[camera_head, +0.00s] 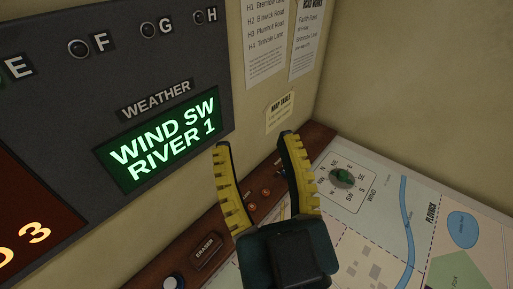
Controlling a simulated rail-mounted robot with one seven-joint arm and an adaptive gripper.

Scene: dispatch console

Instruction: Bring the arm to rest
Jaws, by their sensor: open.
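My gripper (251,143) is in the lower middle of the head view. It has two curved yellow-and-black fingers on a dark body. The fingers are spread apart with nothing between them. The fingertips point up in the picture, towards the wall behind the table. They overlap the wooden ledge and part of the map table in the picture. I cannot tell how far above the table the gripper is.
A console panel (55,105) with a lit weather display (163,141) fills the left. A wooden ledge (155,272) with an eraser label (206,252) borders the map table (385,181). A wind dial (343,178) sits on the map. Papers (265,45) hang on the wall.

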